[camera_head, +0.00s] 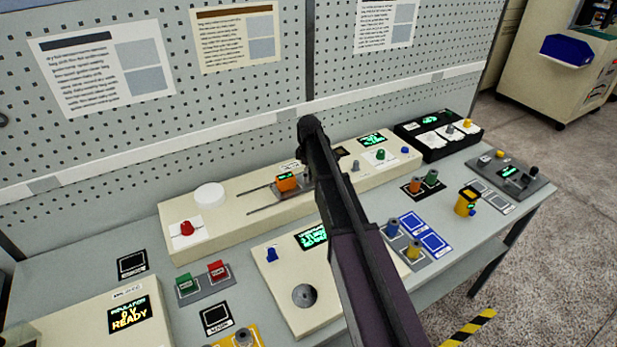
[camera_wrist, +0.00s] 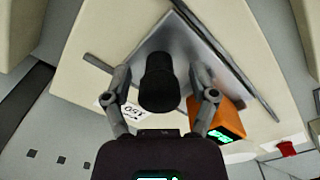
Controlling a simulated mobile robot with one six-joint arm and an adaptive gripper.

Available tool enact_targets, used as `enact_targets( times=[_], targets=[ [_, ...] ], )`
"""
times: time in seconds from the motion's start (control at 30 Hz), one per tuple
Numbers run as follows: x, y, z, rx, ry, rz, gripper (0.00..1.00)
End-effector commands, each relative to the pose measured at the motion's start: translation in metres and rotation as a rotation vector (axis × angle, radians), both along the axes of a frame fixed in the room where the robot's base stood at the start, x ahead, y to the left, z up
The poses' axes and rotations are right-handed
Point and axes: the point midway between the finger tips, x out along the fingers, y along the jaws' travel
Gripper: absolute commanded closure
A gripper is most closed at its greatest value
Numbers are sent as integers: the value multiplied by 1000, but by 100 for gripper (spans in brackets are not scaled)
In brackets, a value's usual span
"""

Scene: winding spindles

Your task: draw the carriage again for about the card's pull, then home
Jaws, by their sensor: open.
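The carriage (camera_wrist: 205,60) is a grey plate on dark rails (camera_wrist: 255,80), with a black upright knob (camera_wrist: 158,85) and an orange box (camera_wrist: 222,122) with a green readout. In the head view the orange box (camera_head: 287,182) sits on the long cream bench unit (camera_head: 235,230); my arm hides the knob there. My gripper (camera_wrist: 160,78) is open, with one finger on each side of the knob; I cannot tell whether either touches it. A small white label (camera_wrist: 122,107) with upside-down print lies beside the rails. Several printed sheets hang on the pegboard, one of them cream (camera_head: 235,37).
A red knob (camera_head: 187,228) and a white disc (camera_head: 209,195) are left of the carriage. Green and red buttons (camera_head: 217,271), a cream console (camera_head: 275,297) and blue-marked pads (camera_head: 433,241) stand in front. A black box (camera_head: 440,135) is at the right.

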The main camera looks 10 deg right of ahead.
Motion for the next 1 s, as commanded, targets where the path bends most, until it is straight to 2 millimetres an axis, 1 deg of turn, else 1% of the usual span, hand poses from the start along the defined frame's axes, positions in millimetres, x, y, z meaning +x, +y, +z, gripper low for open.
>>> enact_targets(
  times=[0.33, 0.37, 0.4, 0.47, 0.5, 0.57, 0.6, 1.0],
  targets=[
    [0, 0, -1, 0, 0, 0, 26],
    [0, 0, -1, 0, 0, 0, 34],
    [0, 0, -1, 0, 0, 0, 46],
    [0, 0, -1, 0, 0, 0, 64],
    [0, 0, -1, 0, 0, 0, 76],
    [0, 0, -1, 0, 0, 0, 94],
    [0, 0, -1, 0, 0, 0, 100],
    [-4, -4, -1, 0, 1, -18, 100]
  ],
)
